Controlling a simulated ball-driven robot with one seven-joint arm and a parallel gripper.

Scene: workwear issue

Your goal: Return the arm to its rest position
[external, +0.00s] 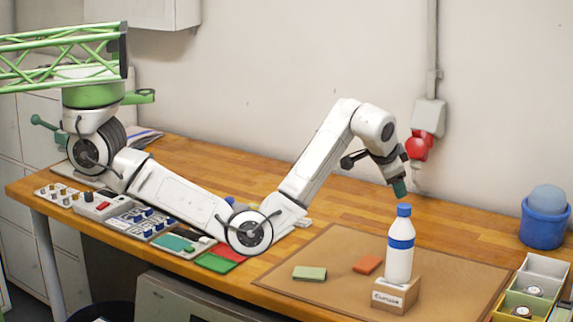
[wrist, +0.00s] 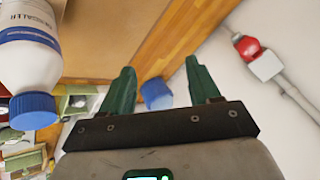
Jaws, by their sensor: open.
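My arm reaches from its green mount at the left out over the wooden bench, bent at the elbow. My gripper (external: 400,188) hangs just above and behind the blue cap of a white bottle (external: 400,262). In the wrist view my gripper (wrist: 160,66) shows two green fingers spread apart with nothing between them. There the bottle (wrist: 28,62) is off to the left, clear of the fingers.
A brown mat (external: 330,245) carries a green pad (external: 309,272) and an orange pad (external: 367,264). A blue tub (external: 543,228) and a compartment tray (external: 547,266) stand at right. Control panels (external: 143,220) line the front left. A red-and-grey socket (external: 420,143) is on the wall.

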